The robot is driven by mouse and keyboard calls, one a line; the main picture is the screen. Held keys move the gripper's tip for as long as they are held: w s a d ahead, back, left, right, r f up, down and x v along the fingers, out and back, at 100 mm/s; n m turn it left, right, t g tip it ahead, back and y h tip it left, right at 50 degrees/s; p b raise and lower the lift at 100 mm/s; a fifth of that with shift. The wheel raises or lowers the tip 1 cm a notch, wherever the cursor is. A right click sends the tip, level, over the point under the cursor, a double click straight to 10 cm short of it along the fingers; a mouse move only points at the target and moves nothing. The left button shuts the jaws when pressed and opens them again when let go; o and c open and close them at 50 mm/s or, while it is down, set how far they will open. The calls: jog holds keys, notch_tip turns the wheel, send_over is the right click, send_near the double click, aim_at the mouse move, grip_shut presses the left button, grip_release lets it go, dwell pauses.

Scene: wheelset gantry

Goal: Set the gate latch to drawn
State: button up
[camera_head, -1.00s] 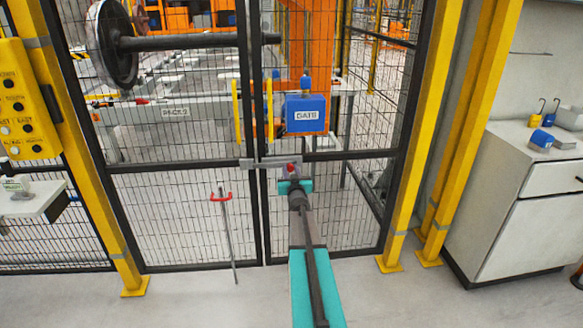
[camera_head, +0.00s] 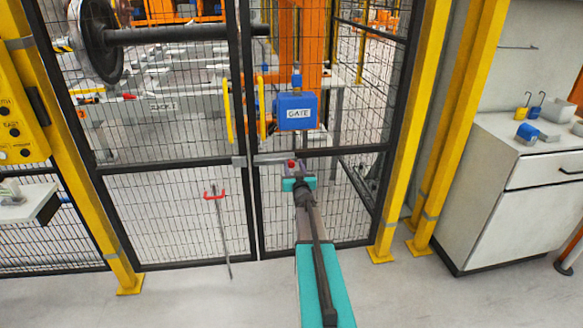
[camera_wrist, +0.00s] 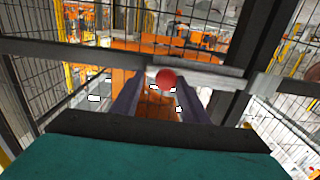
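The gate latch is a grey horizontal bar (camera_head: 268,159) with a red knob (camera_head: 291,164) on the dark mesh gate, at the gate's middle rail. In the wrist view the red knob (camera_wrist: 166,77) is in front of the pale grey latch bar (camera_wrist: 205,74). My gripper (camera_head: 296,183) is right at the latch, just below the knob in the head view. In the wrist view its two dark fingers (camera_wrist: 161,90) are apart, with the knob between their tips and nearer the right finger. I see a gap at the left finger; contact at the right one is unclear.
A blue box marked GATE (camera_head: 297,112) is above the latch. Yellow handles (camera_head: 245,108) flank the gate's meeting edge. A rod with a red handle (camera_head: 216,196) stands left of my arm. Yellow posts (camera_head: 410,130) and a white cabinet (camera_head: 510,205) are at right. The front floor is clear.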

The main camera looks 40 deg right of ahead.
jog(key=shift+o, duration=0.7)
jog(key=shift+s+d, duration=0.15)
jog(key=shift+d, duration=0.05)
jog(key=shift+a, duration=0.25)
jog(key=shift+a, duration=0.1)
jog(key=shift+s+a, duration=0.45)
jog(key=shift+s, duration=0.05)
jog(key=b+v, duration=0.1)
jog(key=v, duration=1.1)
jog(key=shift+s+d+b, duration=0.15)
jog(key=shift+s+b, duration=0.05)
jog(key=shift+b, duration=0.15)
